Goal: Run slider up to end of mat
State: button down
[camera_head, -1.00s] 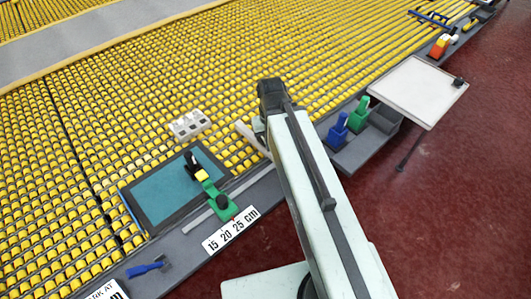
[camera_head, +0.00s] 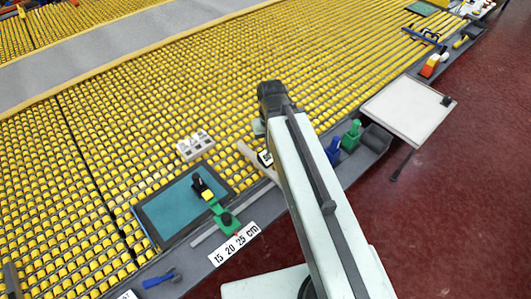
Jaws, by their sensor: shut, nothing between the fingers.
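The slider (camera_head: 221,214) looks like a green block with a yellow section and black parts, in the lower left of the head view. Its green base sits by the pale rail beside the scale strip (camera_head: 234,244) marked 15 20 25 cm. Its yellow and black end reaches over the right part of the teal mat (camera_head: 172,211), which has a dark border and lies flat. My arm rises through the middle of the view, to the right of the slider. My gripper does not show; my arm may hide it.
A white block tray (camera_head: 195,145) lies behind the mat. A wooden bar (camera_head: 251,156) runs partly behind my arm. Blue (camera_head: 333,151) and green (camera_head: 351,136) holders stand right of my arm, near a white side table (camera_head: 409,108). A blue tool (camera_head: 162,278) lies at the front left.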

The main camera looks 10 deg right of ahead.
aim_at(263, 160)
jog(key=u, duration=1.35)
jog(key=k, duration=1.1)
jog(key=z, duration=0.85)
jog(key=i, duration=1)
jog(key=z, duration=0.05)
